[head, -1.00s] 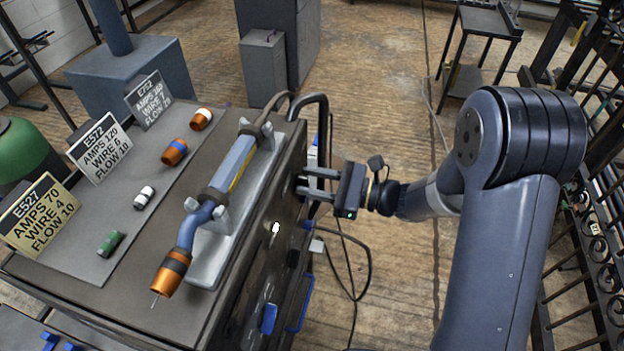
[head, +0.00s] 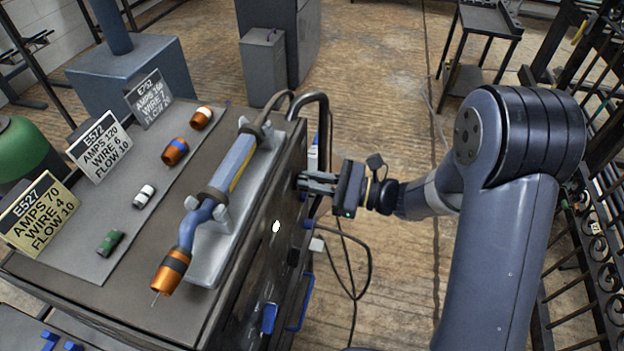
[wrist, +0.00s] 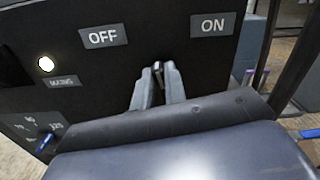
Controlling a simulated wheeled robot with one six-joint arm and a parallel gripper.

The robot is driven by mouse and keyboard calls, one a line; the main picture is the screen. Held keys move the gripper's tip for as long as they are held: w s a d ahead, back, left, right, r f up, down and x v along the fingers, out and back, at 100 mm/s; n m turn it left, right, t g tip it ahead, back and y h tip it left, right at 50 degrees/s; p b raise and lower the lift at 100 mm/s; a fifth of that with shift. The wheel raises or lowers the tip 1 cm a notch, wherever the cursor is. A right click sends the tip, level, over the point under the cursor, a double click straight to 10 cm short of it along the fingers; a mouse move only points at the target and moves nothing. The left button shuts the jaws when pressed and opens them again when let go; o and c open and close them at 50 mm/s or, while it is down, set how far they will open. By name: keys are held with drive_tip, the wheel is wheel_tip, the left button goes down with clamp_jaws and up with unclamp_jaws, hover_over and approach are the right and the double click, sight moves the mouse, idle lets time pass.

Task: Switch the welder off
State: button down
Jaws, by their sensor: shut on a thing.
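The welder (head: 230,310) is a dark cabinet with a torch on top, at the left of the head view. Its front panel shows close in the wrist view, with an OFF label (wrist: 103,36) at left and an ON label (wrist: 212,24) at right. A white round lamp (wrist: 46,64) is lit above a small label that seems to read MAINS; the lamp (head: 276,226) also shows in the head view. My gripper (head: 304,182) reaches the panel from the right. In the wrist view its fingers (wrist: 158,80) are closed on a small switch lever (wrist: 157,68) between the two labels, mostly hidden by them.
The blue torch (head: 232,165) lies in a cradle on the welder top beside nozzles and setting cards (head: 100,147). A bent handle (head: 322,110) and hanging cables (head: 355,280) are near my gripper. A blue knob (wrist: 45,142) is lower left on the panel.

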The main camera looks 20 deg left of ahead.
drive_tip(key=n+b, duration=0.2)
drive_tip(key=b, duration=0.1)
drive_tip(key=n+b, duration=0.3)
drive_tip(key=b, duration=0.2)
drive_tip(key=shift+s+f+n+b, duration=0.25)
drive_tip(key=shift+s+n+b, duration=0.1)
drive_tip(key=shift+s+n, duration=0.05)
drive_tip(key=shift+r, duration=0.1)
drive_tip(key=c, duration=1.5)
unclamp_jaws()
drive_tip(key=shift+o, duration=0.2)
